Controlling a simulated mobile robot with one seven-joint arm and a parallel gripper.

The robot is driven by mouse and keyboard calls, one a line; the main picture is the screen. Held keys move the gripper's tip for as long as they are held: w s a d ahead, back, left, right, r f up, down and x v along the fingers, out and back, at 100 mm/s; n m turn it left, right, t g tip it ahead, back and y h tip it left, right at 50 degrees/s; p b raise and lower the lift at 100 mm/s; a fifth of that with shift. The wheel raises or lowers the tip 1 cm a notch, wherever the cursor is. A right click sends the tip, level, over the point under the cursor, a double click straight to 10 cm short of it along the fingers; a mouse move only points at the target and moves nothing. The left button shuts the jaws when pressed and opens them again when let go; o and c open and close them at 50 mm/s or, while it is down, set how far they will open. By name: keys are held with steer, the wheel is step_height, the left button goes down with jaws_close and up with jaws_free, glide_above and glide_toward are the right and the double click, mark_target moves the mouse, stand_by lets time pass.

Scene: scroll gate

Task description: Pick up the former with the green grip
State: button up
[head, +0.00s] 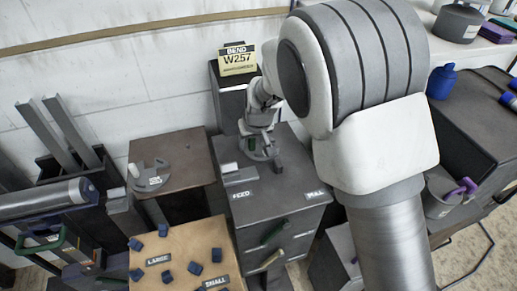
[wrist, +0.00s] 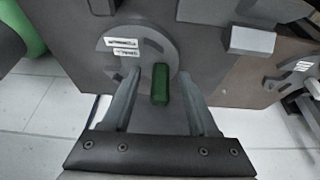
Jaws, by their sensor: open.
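The former with the green grip is a grey disc (wrist: 122,36) with two white labels and a green grip (wrist: 160,84) standing up from it. In the head view the former (head: 251,153) sits on top of the dark cabinet (head: 228,174), partly hidden by my gripper. My gripper (head: 260,146) is over it, pointing down. In the wrist view my gripper (wrist: 158,79) is open, with one finger on each side of the green grip. Gaps show between the fingers and the grip.
A former with a white grip (head: 149,180) sits on a brown stand to the left. A former with a purple grip (head: 442,195) is at the right. A "BEND W257" sign (head: 237,60) stands behind. A board (head: 190,245) with several blue blocks is front left.

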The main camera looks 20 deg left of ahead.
steer(key=shift+c, duration=0.3)
jaws_close()
stand_by(1.0)
steer(key=shift+r, duration=0.15)
